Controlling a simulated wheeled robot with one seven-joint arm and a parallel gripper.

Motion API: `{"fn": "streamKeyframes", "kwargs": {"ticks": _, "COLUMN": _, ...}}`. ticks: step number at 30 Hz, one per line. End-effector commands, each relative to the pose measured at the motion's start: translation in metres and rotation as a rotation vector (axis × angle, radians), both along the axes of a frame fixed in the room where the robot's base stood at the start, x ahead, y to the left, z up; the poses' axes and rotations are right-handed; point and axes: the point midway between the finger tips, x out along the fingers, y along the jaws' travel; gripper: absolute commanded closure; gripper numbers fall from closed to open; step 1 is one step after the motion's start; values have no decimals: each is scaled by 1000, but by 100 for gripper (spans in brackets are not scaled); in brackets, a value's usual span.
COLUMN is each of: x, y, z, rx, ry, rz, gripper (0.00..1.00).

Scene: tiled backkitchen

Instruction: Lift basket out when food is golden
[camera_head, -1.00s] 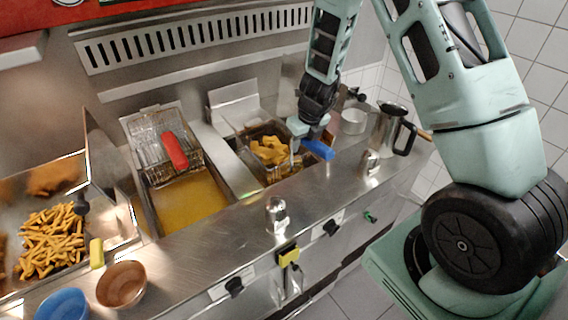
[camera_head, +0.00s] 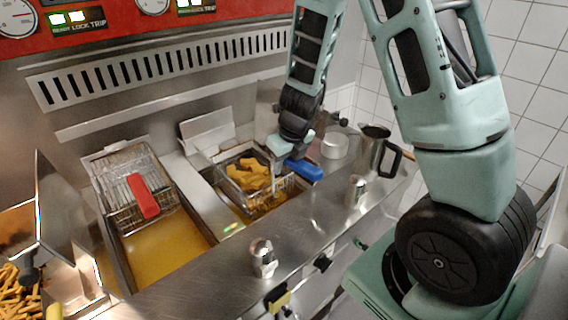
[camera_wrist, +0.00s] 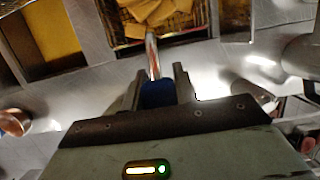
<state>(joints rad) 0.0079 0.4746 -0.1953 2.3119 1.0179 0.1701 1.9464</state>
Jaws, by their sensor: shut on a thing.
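The right fryer basket (camera_head: 284,193) is a wire mesh basket with a blue handle (camera_head: 304,169). It holds golden-yellow food pieces (camera_head: 250,174), which also show at the top of the wrist view (camera_wrist: 160,18). The basket sits in or just above the right fryer well, and I cannot tell its exact height. My gripper (camera_head: 286,156) is shut on the blue handle, with a finger on each side in the wrist view (camera_wrist: 158,92). A metal rod runs from the handle to the basket. The gripper hides part of the handle.
A second basket with a red handle (camera_head: 143,196) rests over the left well of yellow oil (camera_head: 165,252). A steel shaker (camera_head: 263,258), another shaker (camera_head: 356,190) and a jug (camera_head: 371,152) stand on the counter. A pot (camera_head: 334,146) is behind. Fries (camera_head: 20,290) lie at lower left.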

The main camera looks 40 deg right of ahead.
Motion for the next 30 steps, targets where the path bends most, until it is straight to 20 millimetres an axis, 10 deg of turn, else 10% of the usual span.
{"fn": "streamKeyframes", "kwargs": {"ticks": 18, "x": 1, "y": 0, "z": 83, "rx": -1, "ry": -2, "rz": 0, "gripper": 100}}
{"fn": "streamKeyframes", "kwargs": {"ticks": 30, "x": 1, "y": 0, "z": 92, "rx": -1, "ry": -2, "rz": 0, "gripper": 100}}
